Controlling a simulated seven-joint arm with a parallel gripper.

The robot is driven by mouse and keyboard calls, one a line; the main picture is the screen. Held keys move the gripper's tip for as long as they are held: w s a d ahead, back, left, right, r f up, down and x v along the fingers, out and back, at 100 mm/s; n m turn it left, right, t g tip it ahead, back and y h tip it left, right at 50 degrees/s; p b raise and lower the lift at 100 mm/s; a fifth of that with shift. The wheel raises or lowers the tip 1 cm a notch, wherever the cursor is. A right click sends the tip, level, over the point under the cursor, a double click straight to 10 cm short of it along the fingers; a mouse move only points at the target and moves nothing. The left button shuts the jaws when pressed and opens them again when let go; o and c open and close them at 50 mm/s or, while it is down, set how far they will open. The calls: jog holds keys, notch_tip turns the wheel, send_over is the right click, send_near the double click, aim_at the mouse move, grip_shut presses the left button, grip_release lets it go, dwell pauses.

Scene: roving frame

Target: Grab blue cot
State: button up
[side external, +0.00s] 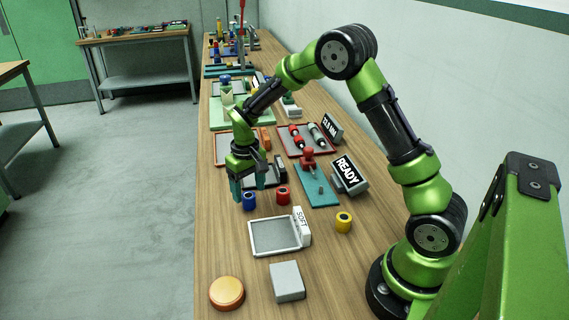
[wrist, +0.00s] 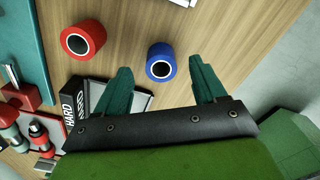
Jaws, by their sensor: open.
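The blue cot (side external: 250,202) is a short blue roller with a pale ring and dark centre on its end. It stands on the wooden bench and also shows in the wrist view (wrist: 161,63). My gripper (side external: 248,191) is open and low over the bench, right by the blue cot. In the wrist view the cot appears between and just beyond the two teal fingertips, with no finger visibly closed on it. A similar red cot (side external: 283,196) stands to its right, and a yellow cot (side external: 344,222) farther right.
A tray marked SOFT (side external: 258,250) lies in front. A sign block marked HARD (wrist: 70,108) is beside my left finger in the wrist view. A teal base (side external: 319,196) with a red-topped tool and a READY display (side external: 349,177) are at the right. An orange disc (side external: 227,293) and grey block (side external: 288,281) lie nearer.

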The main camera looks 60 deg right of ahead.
aim_at(249, 196)
notch_tip(249, 196, down, 3)
jog(key=shift+s+a+f, duration=0.1)
jog(key=shift+c, duration=0.3)
jog(key=c, duration=1)
